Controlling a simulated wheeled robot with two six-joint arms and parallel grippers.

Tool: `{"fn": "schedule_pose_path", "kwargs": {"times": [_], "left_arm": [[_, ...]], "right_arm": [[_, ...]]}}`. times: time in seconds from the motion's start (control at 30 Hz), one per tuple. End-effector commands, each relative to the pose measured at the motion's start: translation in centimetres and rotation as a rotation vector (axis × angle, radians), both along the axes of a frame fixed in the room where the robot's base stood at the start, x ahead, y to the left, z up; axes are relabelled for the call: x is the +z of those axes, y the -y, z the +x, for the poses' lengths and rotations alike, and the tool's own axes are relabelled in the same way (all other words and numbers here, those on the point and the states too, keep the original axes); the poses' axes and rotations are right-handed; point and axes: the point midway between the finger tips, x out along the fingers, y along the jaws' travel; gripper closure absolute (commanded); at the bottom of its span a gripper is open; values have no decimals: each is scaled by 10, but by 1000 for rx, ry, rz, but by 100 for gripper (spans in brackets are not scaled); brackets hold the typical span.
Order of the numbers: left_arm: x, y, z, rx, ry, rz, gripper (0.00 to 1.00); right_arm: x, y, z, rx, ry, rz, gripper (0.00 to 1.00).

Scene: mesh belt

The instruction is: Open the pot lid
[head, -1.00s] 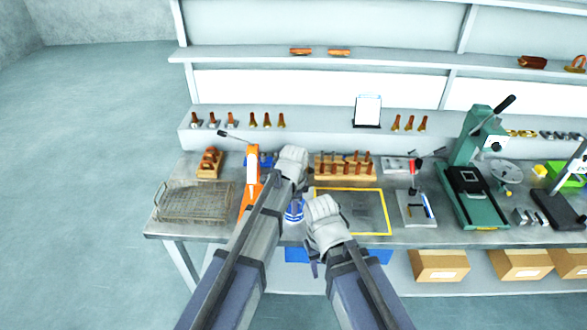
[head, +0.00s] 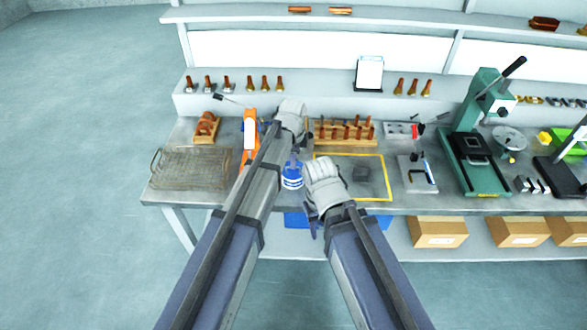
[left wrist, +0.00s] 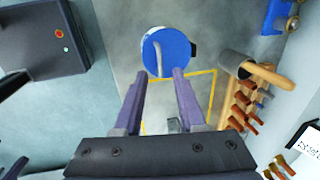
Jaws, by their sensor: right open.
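A small pot (head: 292,183) with a blue and white body stands on the bench, just below my left gripper (head: 293,158) in the head view. In the left wrist view the round blue lid (left wrist: 176,53) shows from above with a pale bar handle (left wrist: 158,56) across it. My left gripper (left wrist: 158,75) is open, and its two purple fingers point at the lid with nothing between them. Whether they touch it is unclear. My right gripper (head: 312,218) is beside the pot on its right, lower in the picture. Its fingers are mostly hidden behind its white wrist housing.
A wire basket (head: 190,168) and an orange upright tool (head: 249,140) stand left of the pot. A wooden rack with copper pieces (head: 343,133) is behind, and a green press (head: 470,155) is further right.

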Motion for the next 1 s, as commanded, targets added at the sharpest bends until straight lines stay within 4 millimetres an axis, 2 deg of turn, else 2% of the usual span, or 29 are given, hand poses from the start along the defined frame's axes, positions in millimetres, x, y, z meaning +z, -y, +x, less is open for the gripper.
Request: {"fn": "schedule_pose_path", "kwargs": {"times": [0.03, 0.2, 0.57, 0.93, 1.0], "left_arm": [[-14, 0, 2, 0, 0, 0, 60], [-30, 0, 6, 0, 0, 0, 60], [-32, 0, 6, 0, 0, 0, 60], [-32, 0, 6, 0, 0, 0, 100], [-32, 0, 6, 0, 0, 0, 100]], "right_arm": [[-14, 0, 0, 2, 0, 0, 50], [-30, 0, 0, 3, 0, -1, 50], [-32, 0, 0, 3, 0, -1, 50], [-32, 0, 0, 2, 0, -1, 50], [-32, 0, 0, 2, 0, -1, 50]]}}
